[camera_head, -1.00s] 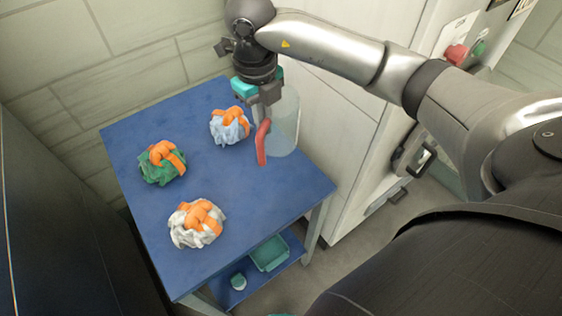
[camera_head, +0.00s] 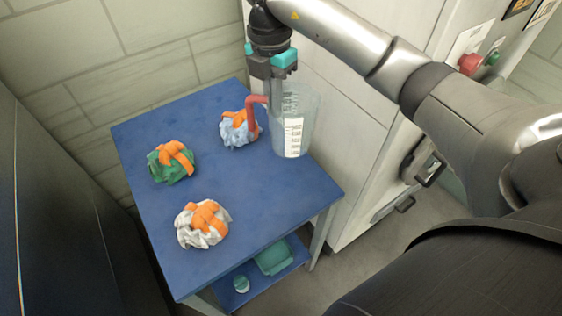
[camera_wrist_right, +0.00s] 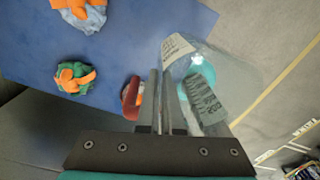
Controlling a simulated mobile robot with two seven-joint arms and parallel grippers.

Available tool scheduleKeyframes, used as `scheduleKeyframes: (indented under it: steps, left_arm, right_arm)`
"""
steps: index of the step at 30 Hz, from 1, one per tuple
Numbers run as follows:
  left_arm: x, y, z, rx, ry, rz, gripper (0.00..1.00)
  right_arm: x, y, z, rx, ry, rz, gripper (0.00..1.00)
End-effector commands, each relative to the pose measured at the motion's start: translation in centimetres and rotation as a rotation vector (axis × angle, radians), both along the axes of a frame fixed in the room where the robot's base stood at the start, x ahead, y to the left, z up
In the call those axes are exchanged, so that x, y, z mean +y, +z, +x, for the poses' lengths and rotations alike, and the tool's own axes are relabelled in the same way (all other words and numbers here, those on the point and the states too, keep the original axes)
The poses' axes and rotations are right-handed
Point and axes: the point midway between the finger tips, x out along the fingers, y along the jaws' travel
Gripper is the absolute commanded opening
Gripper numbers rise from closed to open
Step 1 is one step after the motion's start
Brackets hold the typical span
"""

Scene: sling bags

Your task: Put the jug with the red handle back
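The clear jug (camera_head: 298,112) with a red handle (camera_head: 252,118) is upright at the right edge of the blue table, near the white cabinet. Its handle points left and a white measuring scale faces me. My right gripper (camera_head: 275,104) points down at the jug's upper left rim, beside the handle. In the right wrist view the fingers (camera_wrist_right: 163,112) are nearly together between the red handle (camera_wrist_right: 131,98) and the jug's body (camera_wrist_right: 222,72), apparently pinching the wall. I cannot tell whether the jug's base touches the table. My left gripper is not in view.
The blue table (camera_head: 259,203) holds a light blue bag (camera_head: 236,132), a green bag (camera_head: 168,167) and a white bag (camera_head: 192,231), all with orange straps. A lower shelf holds a teal tray (camera_head: 274,258). The white cabinet (camera_head: 352,130) borders the table's right side. The table's front right is clear.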

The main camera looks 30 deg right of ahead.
Motion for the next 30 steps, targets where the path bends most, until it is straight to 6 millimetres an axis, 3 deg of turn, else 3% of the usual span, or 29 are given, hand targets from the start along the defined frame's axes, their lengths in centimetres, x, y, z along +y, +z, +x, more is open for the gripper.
scheduleKeyframes:
  steps: [1,3,12,30]
  left_arm:
    - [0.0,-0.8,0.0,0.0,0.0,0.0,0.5]
    - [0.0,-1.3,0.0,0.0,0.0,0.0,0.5]
    - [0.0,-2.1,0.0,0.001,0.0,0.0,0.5]
    - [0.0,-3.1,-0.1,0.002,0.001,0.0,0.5]
  right_arm:
    - [0.1,-2.0,-0.1,0.007,0.001,0.003,0.0]
    - [0.1,-3.9,-0.2,0.008,0.002,0.002,0.0]
    - [0.0,-11.1,-0.1,0.004,0.003,0.001,0.0]
    - [0.0,-17.3,0.0,0.001,0.005,0.0,0.0]
